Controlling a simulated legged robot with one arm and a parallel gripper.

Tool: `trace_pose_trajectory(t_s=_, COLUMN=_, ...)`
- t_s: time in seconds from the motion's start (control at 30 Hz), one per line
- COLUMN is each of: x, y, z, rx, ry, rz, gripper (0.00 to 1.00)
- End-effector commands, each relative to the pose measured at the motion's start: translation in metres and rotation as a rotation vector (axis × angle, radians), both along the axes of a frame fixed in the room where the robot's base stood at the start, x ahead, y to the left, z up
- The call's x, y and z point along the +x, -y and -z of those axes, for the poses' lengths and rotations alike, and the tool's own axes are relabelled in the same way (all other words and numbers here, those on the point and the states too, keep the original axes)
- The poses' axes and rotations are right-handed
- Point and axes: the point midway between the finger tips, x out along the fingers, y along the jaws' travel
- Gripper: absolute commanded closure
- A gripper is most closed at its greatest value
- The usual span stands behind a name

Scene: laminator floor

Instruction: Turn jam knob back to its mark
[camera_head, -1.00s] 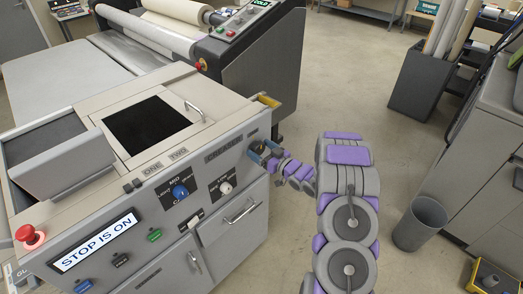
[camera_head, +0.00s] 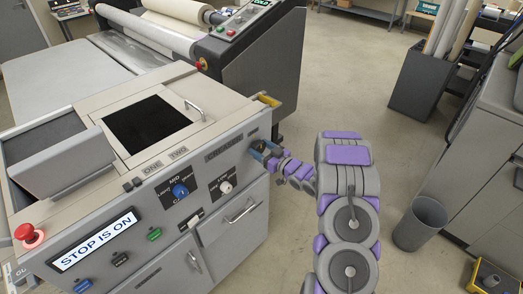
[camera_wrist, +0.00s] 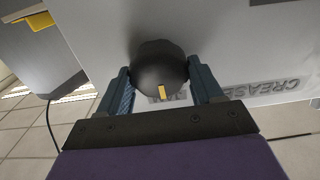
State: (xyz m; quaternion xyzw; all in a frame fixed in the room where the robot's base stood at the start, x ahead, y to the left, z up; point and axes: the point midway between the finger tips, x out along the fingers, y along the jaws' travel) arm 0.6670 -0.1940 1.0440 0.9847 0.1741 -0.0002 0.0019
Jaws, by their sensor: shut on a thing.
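The jam knob (camera_wrist: 159,66) is a round dark knob with a yellow pointer line on the machine's front panel, seen close in the wrist view. Its yellow line lies toward my gripper's palm, near a partly hidden label (camera_wrist: 168,97). My gripper (camera_wrist: 160,82) is shut on the knob, with one blue-grey finger on each side. In the head view, my gripper (camera_head: 264,152) is at the right end of the panel, and the knob is mostly hidden there. The mark for the knob cannot be made out.
A drawer handle (camera_head: 240,211) juts out below. Floor to the right is open near a grey bin (camera_head: 420,222).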

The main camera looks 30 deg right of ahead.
Motion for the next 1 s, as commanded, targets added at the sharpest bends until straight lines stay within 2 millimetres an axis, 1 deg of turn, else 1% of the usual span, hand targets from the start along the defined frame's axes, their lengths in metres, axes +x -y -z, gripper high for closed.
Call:
trace_pose_trajectory(t_s=0.23, x=0.0, y=0.002, z=-0.001, rx=-0.011, ry=0.006, rz=0.004, gripper=0.65)
trace_pose_trajectory(t_s=0.27, x=0.0, y=0.002, z=-0.001, rx=-0.011, ry=0.006, rz=0.004, gripper=0.32)
trace_pose_trajectory(t_s=0.5, x=0.0, y=0.001, z=-0.001, rx=-0.01, ry=0.005, rz=0.003, gripper=0.11)
trace_pose_trajectory(t_s=0.8, x=-0.003, y=0.002, z=-0.001, rx=-0.011, ry=0.004, rz=0.003, gripper=0.11)
trace_pose_trajectory(t_s=0.87, x=-0.008, y=0.004, z=-0.001, rx=-0.011, ry=0.004, rz=0.003, gripper=0.11)
trace_pose_trajectory(t_s=0.97, x=-0.021, y=0.01, z=-0.001, rx=-0.012, ry=0.003, rz=0.005, gripper=0.11)
trace_pose_trajectory(t_s=1.0, x=-0.028, y=0.013, z=-0.001, rx=-0.011, ry=0.003, rz=0.006, gripper=0.11)
